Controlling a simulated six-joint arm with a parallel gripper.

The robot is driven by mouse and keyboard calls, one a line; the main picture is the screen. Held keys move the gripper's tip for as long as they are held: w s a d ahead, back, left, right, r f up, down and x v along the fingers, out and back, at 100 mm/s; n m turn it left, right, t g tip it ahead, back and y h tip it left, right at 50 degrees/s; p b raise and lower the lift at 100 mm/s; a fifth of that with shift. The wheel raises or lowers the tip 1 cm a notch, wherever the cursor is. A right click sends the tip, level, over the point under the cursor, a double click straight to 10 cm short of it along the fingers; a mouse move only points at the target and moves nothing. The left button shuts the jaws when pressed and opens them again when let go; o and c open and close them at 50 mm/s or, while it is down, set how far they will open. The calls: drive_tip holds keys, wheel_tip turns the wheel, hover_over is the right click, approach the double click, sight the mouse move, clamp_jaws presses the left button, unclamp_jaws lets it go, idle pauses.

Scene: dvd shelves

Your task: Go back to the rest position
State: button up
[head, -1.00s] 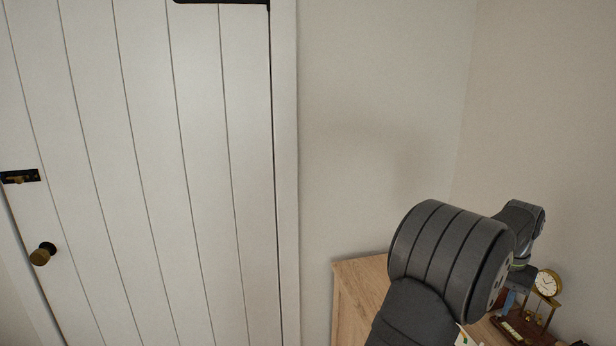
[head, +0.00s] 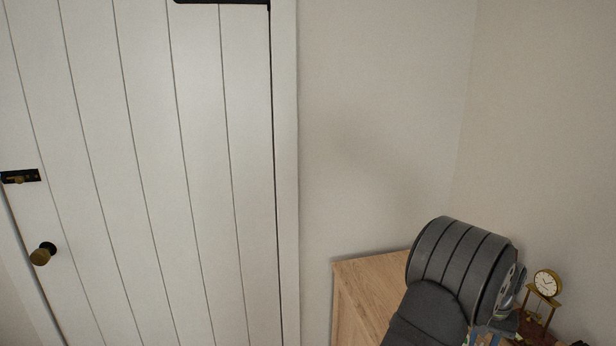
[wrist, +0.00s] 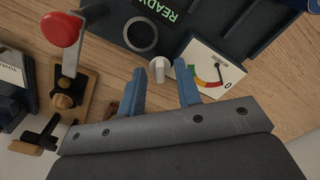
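My gripper (wrist: 160,67) shows in the wrist view with its two blue fingers apart and nothing between them. It is above a wooden top (wrist: 110,50). A small white knob (wrist: 159,68) appears beyond the gap between the fingertips. In the head view my dark arm is at the lower right, over the wooden cabinet (head: 375,282), and the gripper is mostly hidden behind it or cut off by the lower edge.
The wrist view shows a dark panel with a "READY" display (wrist: 160,10), a dial gauge (wrist: 208,72) and a red-knobbed lever (wrist: 62,30). A brass clock (head: 546,284) stands right of my arm. A white door (head: 150,170) is at left.

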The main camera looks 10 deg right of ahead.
drive_tip(key=n, duration=0.4)
drive_tip(key=shift+n, duration=0.4)
drive_tip(key=n, duration=0.4)
drive_tip(key=shift+r, duration=1.2)
idle(0.3)
